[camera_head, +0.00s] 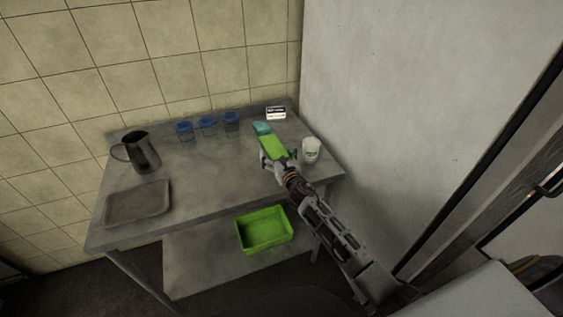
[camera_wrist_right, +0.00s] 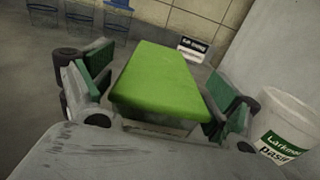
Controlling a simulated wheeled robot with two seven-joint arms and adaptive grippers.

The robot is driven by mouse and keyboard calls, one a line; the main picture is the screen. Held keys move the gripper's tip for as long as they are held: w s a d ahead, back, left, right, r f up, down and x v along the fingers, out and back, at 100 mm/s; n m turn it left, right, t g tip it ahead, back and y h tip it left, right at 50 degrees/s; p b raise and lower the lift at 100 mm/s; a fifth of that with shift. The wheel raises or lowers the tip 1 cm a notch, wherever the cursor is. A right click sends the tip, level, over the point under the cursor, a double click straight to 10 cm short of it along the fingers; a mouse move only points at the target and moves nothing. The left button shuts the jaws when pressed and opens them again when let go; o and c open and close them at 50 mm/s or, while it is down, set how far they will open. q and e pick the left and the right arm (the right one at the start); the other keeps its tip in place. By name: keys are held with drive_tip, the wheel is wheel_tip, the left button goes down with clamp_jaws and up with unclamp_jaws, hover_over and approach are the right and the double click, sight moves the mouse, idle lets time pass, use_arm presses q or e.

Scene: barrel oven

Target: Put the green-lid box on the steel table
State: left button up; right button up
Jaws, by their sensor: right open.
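The green-lid box (camera_head: 272,147) is at the right part of the steel table (camera_head: 213,178), with its bright green lid on top. My right gripper (camera_head: 275,160) is open at the near end of the box. In the right wrist view the box (camera_wrist_right: 160,82) lies between the two spread fingers of the gripper (camera_wrist_right: 158,92), with a small gap visible on each side. The box appears to rest on the tabletop, though its underside is mostly hidden. My left gripper is in neither view.
A white labelled cup (camera_head: 311,150) stands close right of my gripper. Three blue-lidded containers (camera_head: 207,127), a small sign (camera_head: 276,113), a metal jug (camera_head: 141,152) and a tray (camera_head: 137,202) are on the table. A green crate (camera_head: 264,231) sits on the lower shelf. A wall borders the right.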

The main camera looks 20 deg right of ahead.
sight(279, 156)
drive_tip(key=shift+r, duration=0.1)
drive_tip(key=shift+s, duration=1.6)
drive_tip(key=shift+s+d, duration=0.1)
drive_tip(key=shift+s, duration=2.55)
drive_tip(key=shift+s+d, duration=0.1)
drive_tip(key=shift+s, duration=1.65)
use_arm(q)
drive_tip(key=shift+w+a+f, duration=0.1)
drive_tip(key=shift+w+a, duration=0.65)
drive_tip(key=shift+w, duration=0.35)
